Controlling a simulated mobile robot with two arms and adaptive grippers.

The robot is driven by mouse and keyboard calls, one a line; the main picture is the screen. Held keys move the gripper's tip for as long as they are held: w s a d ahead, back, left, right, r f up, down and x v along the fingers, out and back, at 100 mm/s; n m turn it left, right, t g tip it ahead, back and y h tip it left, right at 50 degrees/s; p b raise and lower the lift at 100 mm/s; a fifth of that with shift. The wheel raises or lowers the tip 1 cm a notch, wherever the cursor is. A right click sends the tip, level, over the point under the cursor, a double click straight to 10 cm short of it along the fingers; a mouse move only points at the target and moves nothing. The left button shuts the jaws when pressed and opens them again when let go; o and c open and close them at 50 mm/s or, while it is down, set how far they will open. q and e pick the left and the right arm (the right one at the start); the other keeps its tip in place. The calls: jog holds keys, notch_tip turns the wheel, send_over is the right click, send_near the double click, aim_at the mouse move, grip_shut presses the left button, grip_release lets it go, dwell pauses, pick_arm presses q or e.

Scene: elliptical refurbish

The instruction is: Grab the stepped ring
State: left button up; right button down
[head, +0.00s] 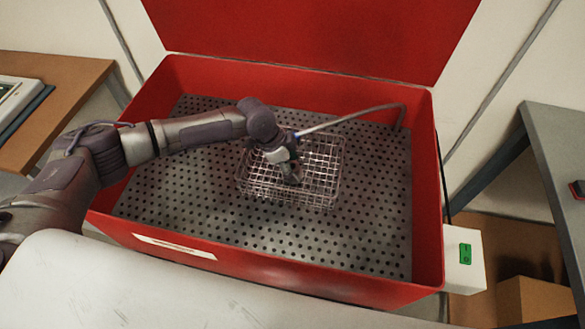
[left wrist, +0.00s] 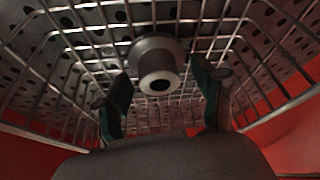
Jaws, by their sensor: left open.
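The stepped ring (left wrist: 157,66) is a dull grey metal piece with a wide flange, a narrower hub and a dark central hole. In the left wrist view it lies in the wire basket (left wrist: 75,50), ahead of and between my open fingers. My left gripper (left wrist: 160,92) is open and holds nothing; its two dark green fingers stand apart on either side of the ring's near end. In the head view my left gripper (head: 291,175) reaches down into the basket (head: 325,150), and the ring is hidden or too small to make out. My right gripper is not in view.
The basket stands on the perforated metal floor (head: 200,215) of a red tub (head: 300,90) with its lid (head: 320,30) raised. A grey hose (head: 360,115) runs inside it. A switch box (head: 464,258) is on the right side. Open floor surrounds the basket.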

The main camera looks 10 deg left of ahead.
pick_arm(q)
jog(key=shift+f, duration=0.15)
grip_shut()
dwell(0.4)
